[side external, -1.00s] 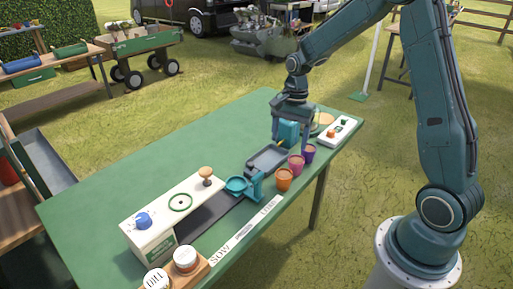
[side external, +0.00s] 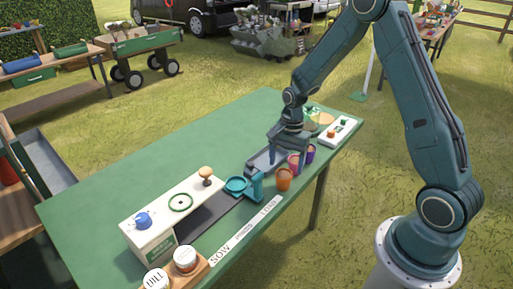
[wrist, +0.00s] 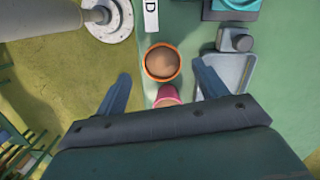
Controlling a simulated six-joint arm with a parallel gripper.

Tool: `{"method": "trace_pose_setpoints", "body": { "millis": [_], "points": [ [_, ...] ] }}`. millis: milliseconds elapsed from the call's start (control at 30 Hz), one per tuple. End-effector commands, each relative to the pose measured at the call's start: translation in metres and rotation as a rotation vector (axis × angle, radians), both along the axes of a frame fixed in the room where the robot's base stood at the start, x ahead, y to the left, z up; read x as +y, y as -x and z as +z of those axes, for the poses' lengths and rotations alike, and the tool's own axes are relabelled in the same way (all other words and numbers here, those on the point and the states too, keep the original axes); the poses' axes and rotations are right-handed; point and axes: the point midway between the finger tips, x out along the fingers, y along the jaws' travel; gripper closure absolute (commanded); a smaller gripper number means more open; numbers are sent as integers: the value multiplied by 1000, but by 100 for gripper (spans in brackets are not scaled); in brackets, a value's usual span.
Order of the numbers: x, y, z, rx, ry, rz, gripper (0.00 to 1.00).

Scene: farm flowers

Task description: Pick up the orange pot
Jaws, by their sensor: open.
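The orange pot (side external: 284,180) stands upright near the table's front edge, filled with brown soil. In the wrist view the orange pot (wrist: 161,62) lies ahead of the fingertips, roughly centred between them. My gripper (side external: 285,160) is open and empty, low over the table by the pots. In the wrist view the two fingers of my gripper (wrist: 160,78) are spread wide. A pink pot (side external: 295,163) stands next to the orange one, and it shows between my fingers in the wrist view (wrist: 167,95).
A purple pot (side external: 310,153) stands behind the pink one. A grey tray (side external: 257,161) and a teal device (side external: 256,186) are close on the left.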

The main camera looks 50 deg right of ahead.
Motion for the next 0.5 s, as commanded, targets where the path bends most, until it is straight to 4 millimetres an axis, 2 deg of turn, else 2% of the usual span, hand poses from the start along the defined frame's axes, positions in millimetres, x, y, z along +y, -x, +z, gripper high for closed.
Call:
{"method": "trace_pose_setpoints", "body": {
  "millis": [167, 500],
  "points": [
    [1, 0, -8, 2, -1, 0, 29],
    [4, -2, -42, 3, 0, 0, 29]
  ]
}}
